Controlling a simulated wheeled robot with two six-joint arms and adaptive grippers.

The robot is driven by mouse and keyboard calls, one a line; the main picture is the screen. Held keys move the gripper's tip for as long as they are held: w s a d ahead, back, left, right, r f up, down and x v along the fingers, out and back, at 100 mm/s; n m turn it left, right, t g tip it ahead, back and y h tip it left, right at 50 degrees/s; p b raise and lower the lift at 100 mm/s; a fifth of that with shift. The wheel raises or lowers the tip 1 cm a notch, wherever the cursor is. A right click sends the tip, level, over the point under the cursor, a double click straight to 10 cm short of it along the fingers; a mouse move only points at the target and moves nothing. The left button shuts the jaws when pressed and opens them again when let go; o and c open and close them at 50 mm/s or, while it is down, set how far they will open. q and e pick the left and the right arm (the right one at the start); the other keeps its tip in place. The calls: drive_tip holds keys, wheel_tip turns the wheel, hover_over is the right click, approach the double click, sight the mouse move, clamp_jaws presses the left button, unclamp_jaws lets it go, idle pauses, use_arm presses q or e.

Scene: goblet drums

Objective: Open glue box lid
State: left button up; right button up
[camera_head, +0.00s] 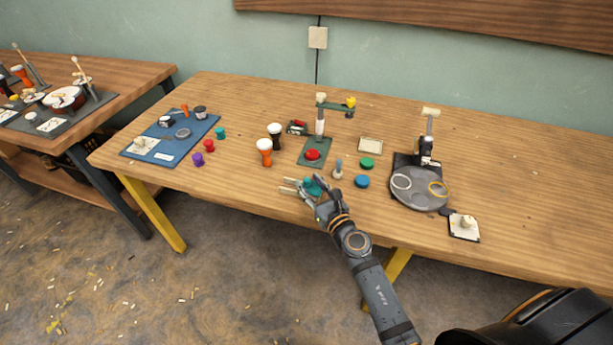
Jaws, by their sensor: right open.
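My right gripper (306,186) reaches in from the bottom right and is low over the front middle of the long wooden table (250,110). Its jaws are open. A small teal thing (313,186) shows at the fingers, partly covered by them. I cannot tell whether it is the glue box, or whether the fingers touch it. No lid can be told for certain at this size. My left gripper is out of view.
Orange (265,150) and black (275,135) goblet drums stand left of the gripper. A green press stand (313,151) with a red button is behind it. Blue (362,181) and green (367,162) discs lie right. A round grey tray (420,200) is farther right. A blue mat (195,140) lies left.

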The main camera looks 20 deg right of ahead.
drive_tip(key=shift+w+a, duration=0.15)
drive_tip(key=shift+w, duration=0.9)
drive_tip(key=shift+c, duration=0.5)
drive_tip(key=c, duration=0.7)
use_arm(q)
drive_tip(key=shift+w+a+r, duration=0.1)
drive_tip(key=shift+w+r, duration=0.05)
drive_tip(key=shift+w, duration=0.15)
use_arm(e)
clamp_jaws()
